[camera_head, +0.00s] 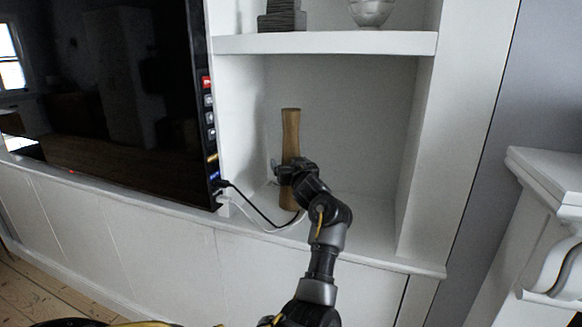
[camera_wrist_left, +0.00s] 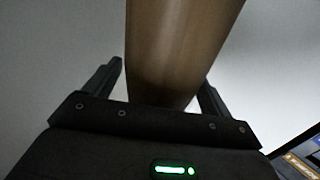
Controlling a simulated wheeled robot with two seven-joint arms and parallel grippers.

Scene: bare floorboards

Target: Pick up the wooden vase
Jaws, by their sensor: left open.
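The wooden vase (camera_head: 291,134) is a tall, slim brown cylinder, slightly narrowed in its middle. It stands upright on the lower shelf of the white built-in unit. My left gripper (camera_head: 284,170) is at the vase's lower half in the head view and hides part of it. In the left wrist view the vase (camera_wrist_left: 178,45) fills the middle, between the two open fingers of my left gripper (camera_wrist_left: 163,85). Gaps show beside the fingers, so I cannot tell that either touches it. My right gripper is out of view.
A black television (camera_head: 110,95) stands just left of the niche. Black and white cables (camera_head: 250,205) run along the shelf near the vase. The upper shelf (camera_head: 325,43) holds a silver bowl (camera_head: 371,11) and a dark stacked object (camera_head: 282,18). The niche right of the vase is clear.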

